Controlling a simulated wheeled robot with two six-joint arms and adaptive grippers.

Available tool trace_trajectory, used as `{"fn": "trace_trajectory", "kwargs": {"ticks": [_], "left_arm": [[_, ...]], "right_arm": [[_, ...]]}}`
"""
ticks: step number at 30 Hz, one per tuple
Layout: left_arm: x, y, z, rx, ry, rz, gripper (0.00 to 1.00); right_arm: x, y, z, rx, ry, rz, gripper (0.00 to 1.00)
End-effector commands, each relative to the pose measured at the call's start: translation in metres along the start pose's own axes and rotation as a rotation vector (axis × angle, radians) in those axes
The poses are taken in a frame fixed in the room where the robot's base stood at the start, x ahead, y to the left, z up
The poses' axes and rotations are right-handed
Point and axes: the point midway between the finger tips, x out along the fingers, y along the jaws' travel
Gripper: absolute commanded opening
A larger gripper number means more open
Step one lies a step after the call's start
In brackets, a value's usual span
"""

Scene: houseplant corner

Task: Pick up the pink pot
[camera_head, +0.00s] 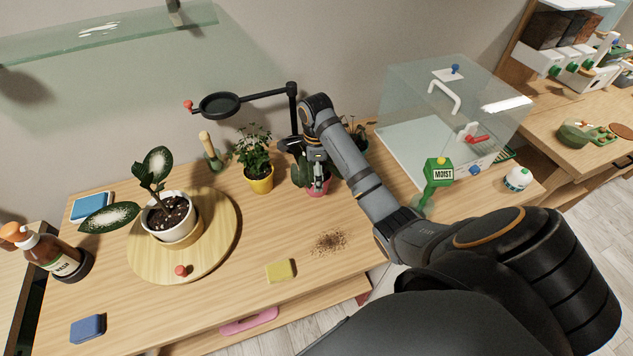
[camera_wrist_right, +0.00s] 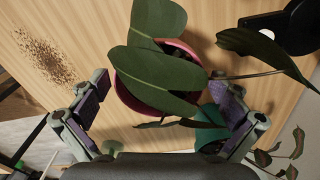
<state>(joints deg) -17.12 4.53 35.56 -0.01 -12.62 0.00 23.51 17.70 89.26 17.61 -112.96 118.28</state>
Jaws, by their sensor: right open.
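The pink pot (camera_head: 319,191) stands on the wooden table right of the yellow pot and holds a plant with large dark green leaves (camera_head: 300,168). In the right wrist view the pink pot (camera_wrist_right: 128,97) lies between the two spread fingers, its top partly covered by leaves. My right gripper (camera_head: 316,172) reaches down over this pot from behind my arm. In its wrist view the gripper (camera_wrist_right: 160,92) is open, with a finger on either side of the pot; I cannot tell whether either touches it. My left gripper is not in view.
A yellow pot (camera_head: 259,183) with a leafy plant stands close on the left. A teal pot (camera_wrist_right: 211,128) is close to one finger. A black stand with a ring (camera_head: 220,104) rises behind. Spilled soil (camera_head: 329,243) and a yellow sponge (camera_head: 281,270) lie in front.

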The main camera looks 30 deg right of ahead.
Motion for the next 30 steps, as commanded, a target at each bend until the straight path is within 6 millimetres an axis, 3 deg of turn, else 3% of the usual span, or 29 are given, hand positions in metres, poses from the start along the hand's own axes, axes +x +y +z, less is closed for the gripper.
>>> {"fn": "trace_trajectory", "kwargs": {"ticks": [7, 21, 30], "left_arm": [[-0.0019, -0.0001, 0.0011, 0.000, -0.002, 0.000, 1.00], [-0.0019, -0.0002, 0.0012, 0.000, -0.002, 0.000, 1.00], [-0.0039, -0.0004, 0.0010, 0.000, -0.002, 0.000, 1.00]], "right_arm": [[0.0028, -0.0004, 0.0003, 0.000, -0.001, -0.002, 0.99], [0.0026, -0.0005, 0.0004, 0.000, -0.001, -0.003, 0.37], [-0.0021, -0.0007, 0.0004, 0.000, -0.002, -0.004, 0.37]]}}
